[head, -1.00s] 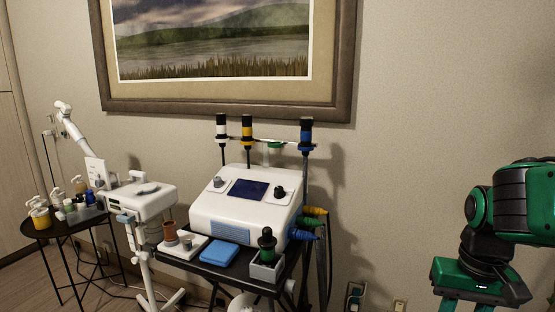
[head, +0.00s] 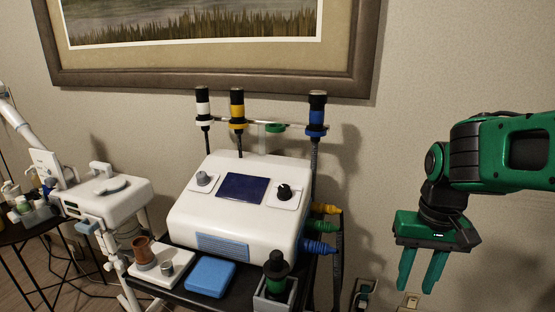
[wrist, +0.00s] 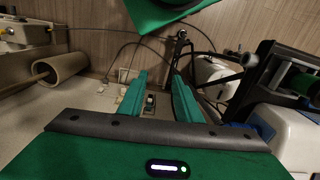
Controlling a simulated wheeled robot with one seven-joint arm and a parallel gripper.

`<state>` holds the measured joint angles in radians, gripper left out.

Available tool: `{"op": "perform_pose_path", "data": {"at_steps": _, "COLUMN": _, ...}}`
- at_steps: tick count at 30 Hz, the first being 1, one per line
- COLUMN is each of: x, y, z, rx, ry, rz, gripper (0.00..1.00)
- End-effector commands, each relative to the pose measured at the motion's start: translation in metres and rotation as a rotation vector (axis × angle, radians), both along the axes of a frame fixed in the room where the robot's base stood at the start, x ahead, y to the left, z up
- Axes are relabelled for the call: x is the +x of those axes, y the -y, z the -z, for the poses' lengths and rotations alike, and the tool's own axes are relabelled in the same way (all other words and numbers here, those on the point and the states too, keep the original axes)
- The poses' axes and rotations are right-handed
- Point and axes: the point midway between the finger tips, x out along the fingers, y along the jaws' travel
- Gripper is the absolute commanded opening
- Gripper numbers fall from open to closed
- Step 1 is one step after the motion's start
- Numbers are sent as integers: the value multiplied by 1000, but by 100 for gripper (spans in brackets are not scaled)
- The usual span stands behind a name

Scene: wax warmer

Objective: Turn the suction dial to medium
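The white suction machine (head: 238,232) stands on a black cart, with a dark blue screen (head: 241,187) on its sloped top. A grey dial (head: 203,178) is left of the screen and a black dial (head: 284,191) is right of it. I cannot read labels on either dial, so I cannot tell which is the suction dial or its setting. My gripper (head: 420,284) hangs to the right of the machine, fingers down, apart from it. It is open and empty; the gap between its fingers (wrist: 157,95) also shows in the wrist view.
Handpieces with white (head: 203,108), yellow (head: 237,109) and blue (head: 316,115) bands stand on a rail behind the machine. Hose plugs (head: 320,246) stick out on its right side. A blue box (head: 210,277) and green-black bottle (head: 277,270) sit in front.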

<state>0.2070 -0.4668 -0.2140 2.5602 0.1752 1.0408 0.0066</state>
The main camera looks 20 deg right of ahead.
Motion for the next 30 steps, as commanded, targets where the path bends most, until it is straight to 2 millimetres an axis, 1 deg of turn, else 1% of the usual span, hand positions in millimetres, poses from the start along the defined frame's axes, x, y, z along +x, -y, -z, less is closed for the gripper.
{"op": "perform_pose_path", "data": {"at_steps": 2, "x": 0, "y": 0, "z": 0, "rx": 0, "ry": 0, "rz": 0, "gripper": 31}}
{"op": "perform_pose_path", "data": {"at_steps": 3, "x": 0, "y": 0, "z": 0, "rx": 0, "ry": 0, "rz": 0, "gripper": 38}}
{"op": "perform_pose_path", "data": {"at_steps": 5, "x": -7, "y": 0, "z": -6, "rx": -5, "ry": 12, "rz": -2, "gripper": 38}}
{"op": "perform_pose_path", "data": {"at_steps": 7, "x": 1, "y": 3, "z": -14, "rx": -23, "ry": 19, "rz": 0, "gripper": 38}}
{"op": "perform_pose_path", "data": {"at_steps": 8, "x": 9, "y": 4, "z": -18, "rx": -35, "ry": 20, "rz": 1, "gripper": 38}}
{"op": "perform_pose_path", "data": {"at_steps": 11, "x": 50, "y": 2, "z": -41, "rx": -91, "ry": 35, "rz": 8, "gripper": 38}}
{"op": "perform_pose_path", "data": {"at_steps": 12, "x": 71, "y": 0, "z": -53, "rx": -117, "ry": 48, "rz": 9, "gripper": 38}}
{"op": "perform_pose_path", "data": {"at_steps": 14, "x": 106, "y": -10, "z": -71, "rx": -156, "ry": 74, "rz": 15, "gripper": 38}}
{"op": "perform_pose_path", "data": {"at_steps": 15, "x": 130, "y": -20, "z": -84, "rx": -177, "ry": 95, "rz": 20, "gripper": 38}}
{"op": "perform_pose_path", "data": {"at_steps": 17, "x": 164, "y": -40, "z": -102, "rx": -203, "ry": 130, "rz": 26, "gripper": 38}}
{"op": "perform_pose_path", "data": {"at_steps": 18, "x": 184, "y": -56, "z": -113, "rx": -214, "ry": 153, "rz": 31, "gripper": 38}}
{"op": "perform_pose_path", "data": {"at_steps": 20, "x": 211, "y": -81, "z": -127, "rx": -223, "ry": 187, "rz": 38, "gripper": 38}}
{"op": "perform_pose_path", "data": {"at_steps": 21, "x": 226, "y": -98, "z": -135, "rx": -226, "ry": 209, "rz": 43, "gripper": 38}}
{"op": "perform_pose_path", "data": {"at_steps": 24, "x": 253, "y": -138, "z": -151, "rx": -223, "ry": 254, "rz": 52, "gripper": 38}}
{"op": "perform_pose_path", "data": {"at_steps": 27, "x": 270, "y": -168, "z": -162, "rx": -214, "ry": 284, "rz": 62, "gripper": 38}}
{"op": "perform_pose_path", "data": {"at_steps": 30, "x": 278, "y": -185, "z": -167, "rx": -208, "ry": 300, "rz": 68, "gripper": 38}}
